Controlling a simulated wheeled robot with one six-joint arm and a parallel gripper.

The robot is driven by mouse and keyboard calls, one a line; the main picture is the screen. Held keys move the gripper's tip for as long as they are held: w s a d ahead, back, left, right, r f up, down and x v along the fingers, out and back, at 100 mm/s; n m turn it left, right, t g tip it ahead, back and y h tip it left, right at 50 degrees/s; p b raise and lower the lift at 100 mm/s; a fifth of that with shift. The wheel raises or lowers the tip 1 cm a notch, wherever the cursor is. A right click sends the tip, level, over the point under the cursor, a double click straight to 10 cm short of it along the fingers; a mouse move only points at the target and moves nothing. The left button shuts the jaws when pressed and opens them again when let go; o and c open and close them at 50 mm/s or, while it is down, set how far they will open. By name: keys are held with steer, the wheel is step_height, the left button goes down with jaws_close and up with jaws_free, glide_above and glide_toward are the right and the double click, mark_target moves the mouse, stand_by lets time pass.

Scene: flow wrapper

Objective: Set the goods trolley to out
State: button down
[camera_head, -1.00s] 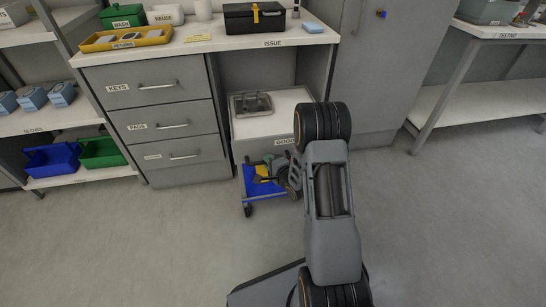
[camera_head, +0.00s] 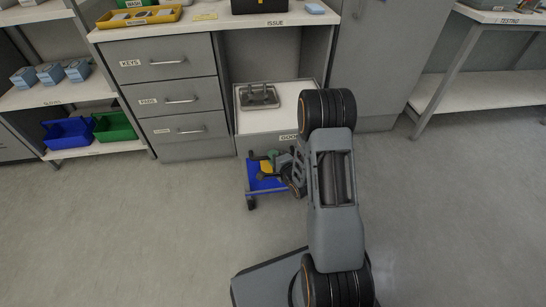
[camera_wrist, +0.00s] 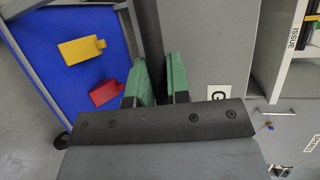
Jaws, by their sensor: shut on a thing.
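In the wrist view, the green fingers (camera_wrist: 161,82) are shut on a narrow grey part of the trolley, beside the grey panel (camera_wrist: 200,45) and the blue deck (camera_wrist: 84,88). The exact part held is mostly hidden.
A yellow piece (camera_wrist: 81,50) and a red piece (camera_wrist: 105,93) lie on the blue deck. Drawers (camera_head: 178,98) stand left of the trolley, a grey cabinet (camera_head: 372,75) right. The counter (camera_head: 218,33) is above. The floor (camera_head: 150,230) in front is clear.

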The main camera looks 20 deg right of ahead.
steer(key=shift+a, duration=0.1)
steer(key=c, duration=1.1)
jaws_free()
steer(key=p+v, duration=0.6)
steer(key=v, duration=0.7)
steer(key=shift+s+r, duration=0.15)
steer(key=shift+s, duration=0.2)
